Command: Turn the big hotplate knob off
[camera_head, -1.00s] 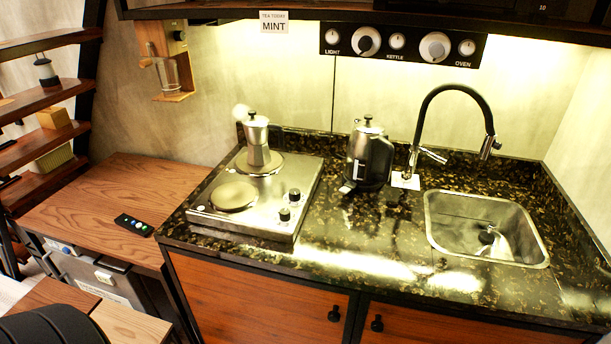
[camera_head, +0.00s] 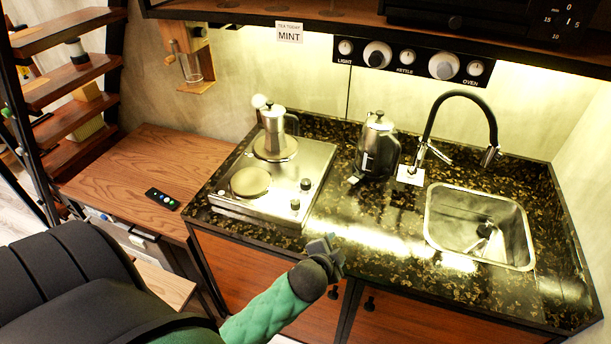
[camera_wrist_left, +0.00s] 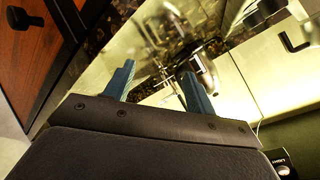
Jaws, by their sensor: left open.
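The steel hotplate (camera_head: 232,205) sits on the left of the stone counter, with two dark knobs, a rear one (camera_head: 306,184) and a front one (camera_head: 295,205), at its right side. I cannot read their settings or tell from labels which plate each serves. A moka pot (camera_head: 273,125) stands on the rear plate; the front plate (camera_head: 250,181) is bare. My left gripper (camera_head: 328,250) is at the counter's front edge, right of and nearer than the knobs, touching neither. Its two fingers are apart and empty in the left wrist view (camera_wrist_left: 158,80). My right gripper is out of view.
A kettle (camera_head: 378,148) stands right of the hotplate, then the tap (camera_head: 432,120) and sink (camera_head: 480,225). A remote (camera_head: 162,199) lies on the wooden side table (camera_head: 130,170). A knob panel (camera_head: 410,60) hangs on the wall.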

